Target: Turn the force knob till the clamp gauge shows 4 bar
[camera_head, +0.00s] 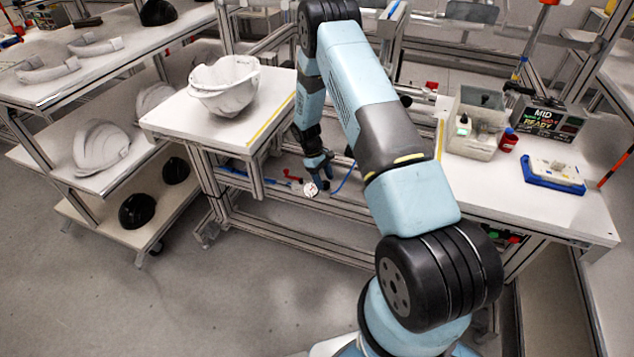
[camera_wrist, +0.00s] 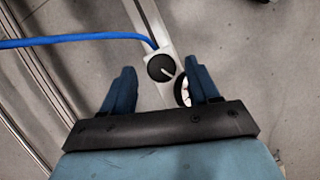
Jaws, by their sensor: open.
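The force knob (camera_wrist: 161,68) is a round black knob with a white pointer line, on a metal rail. In the wrist view it lies between and just beyond the fingertips of my open gripper (camera_wrist: 164,76), with nothing held. The clamp gauge (camera_wrist: 184,92) has a white face with a dark rim; in the wrist view it is partly hidden behind the right finger. In the head view the gauge (camera_head: 310,189) shows below my gripper (camera_head: 318,172), but its reading is too small to tell. The knob cannot be made out in the head view.
A blue hose (camera_wrist: 75,39) runs to the knob from the left. A red lever (camera_head: 292,176) sits left of the gauge. A white helmet shell (camera_head: 224,86) stands on the left table. A bin (camera_head: 474,138), a red bottle (camera_head: 508,140) and a blue tray (camera_head: 553,181) stand right.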

